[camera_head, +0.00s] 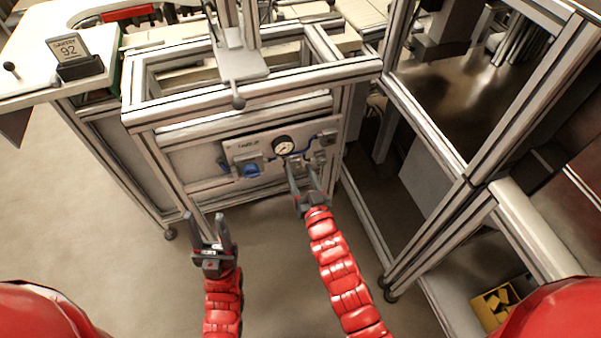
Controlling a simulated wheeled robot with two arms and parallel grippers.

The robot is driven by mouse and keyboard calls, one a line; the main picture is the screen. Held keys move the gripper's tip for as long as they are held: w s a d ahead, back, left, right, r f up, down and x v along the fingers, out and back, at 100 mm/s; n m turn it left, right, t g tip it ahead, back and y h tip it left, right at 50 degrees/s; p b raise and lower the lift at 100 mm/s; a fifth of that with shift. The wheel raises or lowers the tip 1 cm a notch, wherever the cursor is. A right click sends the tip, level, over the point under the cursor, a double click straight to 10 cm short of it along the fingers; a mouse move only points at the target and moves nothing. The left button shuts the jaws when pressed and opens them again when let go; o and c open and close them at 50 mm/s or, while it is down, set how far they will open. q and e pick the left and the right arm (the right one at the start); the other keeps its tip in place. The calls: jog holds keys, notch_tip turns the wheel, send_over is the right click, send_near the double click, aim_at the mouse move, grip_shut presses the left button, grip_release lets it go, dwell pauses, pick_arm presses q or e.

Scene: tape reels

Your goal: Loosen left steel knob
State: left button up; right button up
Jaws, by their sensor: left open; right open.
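A control panel (240,150) with a round gauge (283,145) and a blue knob (251,169) is on the front of the aluminium frame. Small grey fittings (322,157) sit at the panel's right side, partly behind my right gripper. I cannot tell which part is the left steel knob. My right gripper (304,166) is open, with its fingers pointing up in front of the panel just below the gauge; contact cannot be told. My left gripper (206,216) is open and empty, lower and left of the panel, over the floor.
A white table (30,60) bearing a sign marked 92 (68,48) is at the left. A tall frame (430,140) stands at the right.

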grip_shut()
jog(key=shift+n, duration=0.3)
dwell(0.3)
jog(key=n+b, duration=0.2)
jog(key=shift+f+n, duration=0.2)
jog(key=shift+n, duration=0.1)
jog(key=n+b, duration=0.3)
jog(key=n, duration=0.2)
jog(key=shift+a, duration=0.1)
jog(key=n+b, duration=0.2)
jog(key=n, duration=0.3)
jog(key=shift+r+n+b, duration=0.15)
jog(key=shift+n+b, duration=0.35)
jog(key=shift+n, duration=1.3)
